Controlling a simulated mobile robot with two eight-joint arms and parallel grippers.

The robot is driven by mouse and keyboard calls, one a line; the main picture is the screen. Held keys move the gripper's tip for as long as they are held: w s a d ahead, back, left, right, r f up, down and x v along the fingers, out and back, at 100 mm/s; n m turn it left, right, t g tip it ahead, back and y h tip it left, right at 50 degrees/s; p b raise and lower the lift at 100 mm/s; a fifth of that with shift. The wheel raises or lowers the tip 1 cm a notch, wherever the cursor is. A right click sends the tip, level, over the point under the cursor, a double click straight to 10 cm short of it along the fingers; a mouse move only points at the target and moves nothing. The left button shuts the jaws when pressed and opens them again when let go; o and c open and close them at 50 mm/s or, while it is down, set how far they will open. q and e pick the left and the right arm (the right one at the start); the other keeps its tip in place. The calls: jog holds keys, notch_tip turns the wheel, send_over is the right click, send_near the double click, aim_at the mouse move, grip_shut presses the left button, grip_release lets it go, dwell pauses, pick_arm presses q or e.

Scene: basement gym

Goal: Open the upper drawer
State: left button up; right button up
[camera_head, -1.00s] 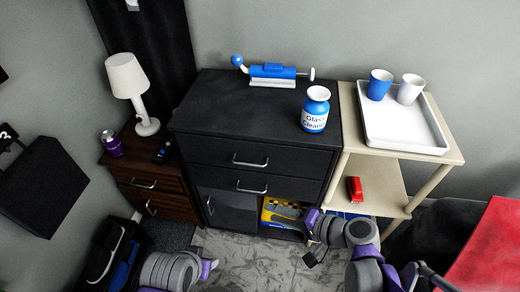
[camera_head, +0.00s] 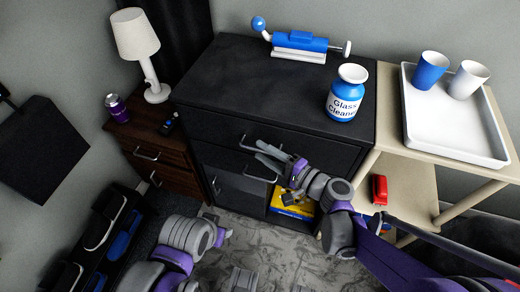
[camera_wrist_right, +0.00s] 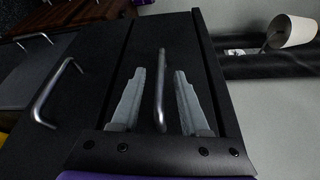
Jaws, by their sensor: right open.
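The upper drawer (camera_head: 212,126) is the top front panel of the black cabinet and looks closed. Its metal handle (camera_head: 243,143) is partly hidden by my right gripper (camera_head: 264,153) in the head view. In the right wrist view, the upper handle (camera_wrist_right: 160,92) stands between the two open fingers of my right gripper (camera_wrist_right: 157,98), with a visible gap on each side. The lower drawer handle (camera_wrist_right: 54,92) lies to the left there, outside the fingers. My left arm shows at the lower left of the head view, but its fingers do not.
A glass cleaner bottle (camera_head: 346,94) and a blue-and-white device (camera_head: 300,46) stand on the cabinet top (camera_head: 270,85). A beige shelf with a white tray (camera_head: 410,120) is at the right. A brown nightstand (camera_head: 135,135) with a lamp (camera_head: 137,38) is at the left.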

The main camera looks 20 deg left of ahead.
jog(key=shift+x, duration=0.95)
jog(key=shift+c, duration=0.3)
grip_shut()
dwell(0.5)
